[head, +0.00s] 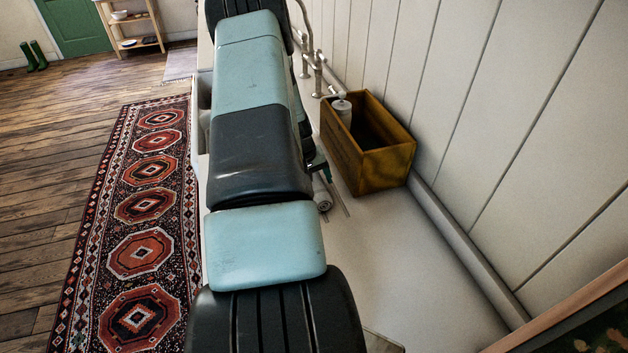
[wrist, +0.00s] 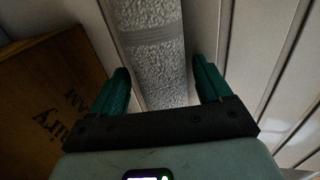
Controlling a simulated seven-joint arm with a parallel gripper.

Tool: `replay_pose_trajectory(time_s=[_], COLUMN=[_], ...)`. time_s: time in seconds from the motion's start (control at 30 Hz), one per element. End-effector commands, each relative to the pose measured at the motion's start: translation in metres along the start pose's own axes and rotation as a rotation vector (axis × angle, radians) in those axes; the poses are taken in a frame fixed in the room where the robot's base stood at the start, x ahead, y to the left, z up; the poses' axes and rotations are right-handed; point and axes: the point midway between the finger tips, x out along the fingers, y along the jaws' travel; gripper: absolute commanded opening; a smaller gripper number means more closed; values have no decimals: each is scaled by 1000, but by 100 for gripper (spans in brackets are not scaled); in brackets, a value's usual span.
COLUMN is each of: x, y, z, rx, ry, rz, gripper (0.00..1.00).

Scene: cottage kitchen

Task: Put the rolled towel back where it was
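The rolled towel (wrist: 152,50) is pale grey, nubbly, with smoother bands across it. In the wrist view it runs lengthwise between the two teal fingers of my gripper (wrist: 162,76). The fingers are apart, one on each side of it, and I see no clear grip. In the head view a spiral end of the roll (head: 324,205) shows on the white counter, beside my arm and left of the wooden crate (head: 385,178). My arm hides the rest of it. Only a bit of my gripper (head: 319,169) shows there.
The crate, with dark lettering (wrist: 62,110) in the wrist view, stands close beside the roll. A white cylindrical container (head: 342,110) is at its far left corner. A tap (head: 318,75) is behind. The counter (head: 400,270) is clear in front of the crate, along the panelled wall (head: 450,90).

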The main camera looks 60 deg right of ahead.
Motion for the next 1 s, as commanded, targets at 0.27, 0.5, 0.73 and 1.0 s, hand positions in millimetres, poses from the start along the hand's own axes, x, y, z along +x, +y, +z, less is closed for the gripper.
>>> replay_pose_trajectory(time_s=[0.27,0.5,0.73,1.0], x=[0,-17,-66,-112], y=[0,1,1,1], z=[0,-1,-1,-1], rx=[0,0,0,1], ry=[0,3,4,2], rz=[0,0,0,0], gripper=[89,89,89,89])
